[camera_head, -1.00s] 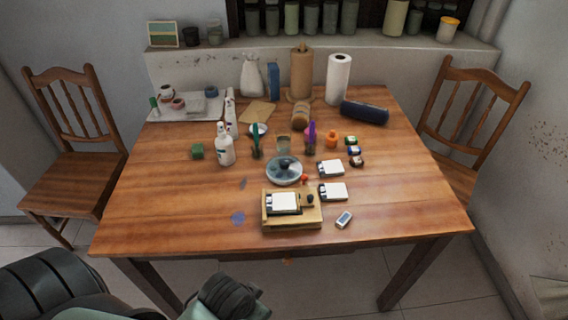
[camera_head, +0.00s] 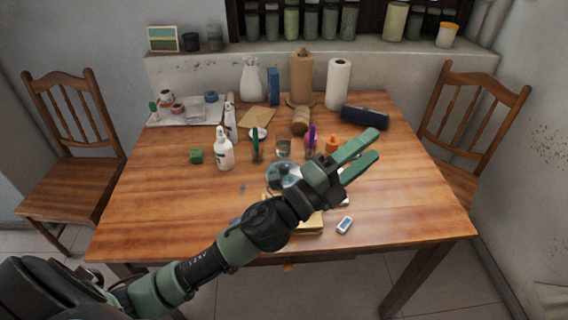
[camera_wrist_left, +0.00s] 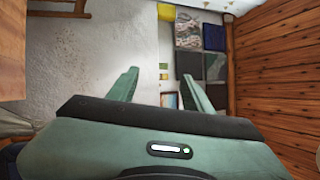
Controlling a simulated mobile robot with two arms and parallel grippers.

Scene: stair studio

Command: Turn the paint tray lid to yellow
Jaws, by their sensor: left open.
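The paint tray (camera_head: 279,167) looks like a round, pale blue-grey dish with a dark part at its middle. It lies near the table's centre in the head view, and my left gripper's wrist hides its right and front parts. I cannot tell which colour its lid is turned to. My left gripper (camera_head: 374,145) is open and empty, raised over the right half of the table, its fingers pointing up and right past the tray. In the left wrist view the open fingers (camera_wrist_left: 158,82) have nothing between them, and the tray is not seen. My right gripper is not in view.
A wooden box (camera_head: 308,228) is mostly hidden behind my arm. A small device (camera_head: 345,225) lies at the front. The table's left front is clear.

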